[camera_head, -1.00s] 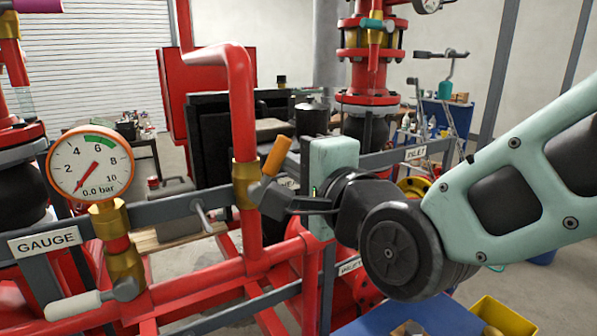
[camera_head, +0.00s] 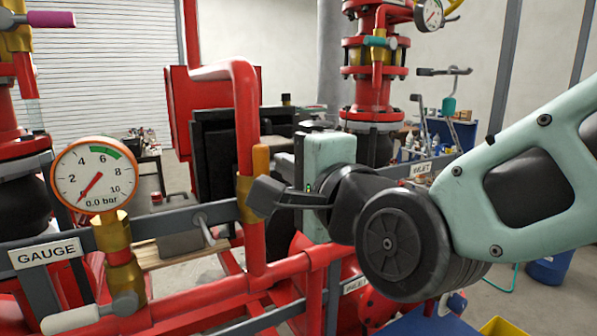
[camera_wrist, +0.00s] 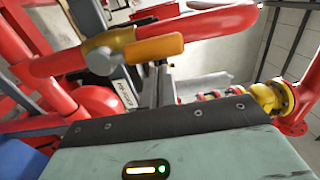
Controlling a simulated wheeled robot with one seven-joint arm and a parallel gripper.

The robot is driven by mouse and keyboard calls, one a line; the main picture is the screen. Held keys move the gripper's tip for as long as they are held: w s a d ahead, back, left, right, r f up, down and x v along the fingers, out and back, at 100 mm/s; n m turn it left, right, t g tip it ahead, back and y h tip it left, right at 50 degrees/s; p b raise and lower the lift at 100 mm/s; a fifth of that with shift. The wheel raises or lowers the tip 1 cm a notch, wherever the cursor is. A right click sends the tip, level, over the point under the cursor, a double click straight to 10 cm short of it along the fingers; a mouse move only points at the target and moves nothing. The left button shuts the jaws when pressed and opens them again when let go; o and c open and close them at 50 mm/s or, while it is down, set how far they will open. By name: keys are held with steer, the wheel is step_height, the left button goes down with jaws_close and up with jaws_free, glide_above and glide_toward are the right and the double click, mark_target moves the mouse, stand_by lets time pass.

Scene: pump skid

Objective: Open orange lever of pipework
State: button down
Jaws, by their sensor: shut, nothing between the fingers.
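The orange lever (camera_head: 260,159) belongs to a brass valve (camera_head: 245,199) on the red vertical pipe in the middle of the head view. Its handle stands upright, about in line with that pipe. In the wrist view the lever (camera_wrist: 153,49) shows beyond the fingers, lying roughly along the red pipe. My gripper (camera_head: 264,198) is shut and empty, its dark fingers just below the handle and in front of the valve. It also shows in the wrist view (camera_wrist: 156,72). Whether the fingers touch the lever I cannot tell.
A gauge (camera_head: 94,181) reading 0.0 bar stands at the left, with a white-handled lever (camera_head: 71,319) below. A grey rail (camera_head: 165,222) and red pipes cross in front. A purple lever (camera_head: 50,19) and a teal lever (camera_head: 380,42) sit higher up.

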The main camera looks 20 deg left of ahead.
steer(key=b+v, duration=0.3)
steer(key=v, duration=0.6)
steer(key=shift+b, duration=0.3)
steer(key=d+f+n+g+h, duration=0.3)
steer(key=d+f+n, duration=0.1)
steer(key=f, duration=0.4)
steer(key=d+f+n+g+h, duration=0.2)
steer(key=d+f+n+h, duration=0.1)
steer(key=f, duration=0.5)
steer(key=s+d+f+n+g+h, duration=0.3)
steer(key=s+d+f+n, duration=0.1)
steer(key=d, duration=0.4)
steer(key=s+d+f+n+g+h, duration=0.3)
steer(key=s+d+f, duration=0.3)
steer(key=d, duration=0.2)
steer(key=shift+d+f+n+g+h+b, duration=0.3)
steer(key=shift+n+h, duration=0.3)
steer(key=shift+n, duration=0.3)
steer(key=shift+a+r, duration=0.1)
steer(key=shift+a, duration=0.1)
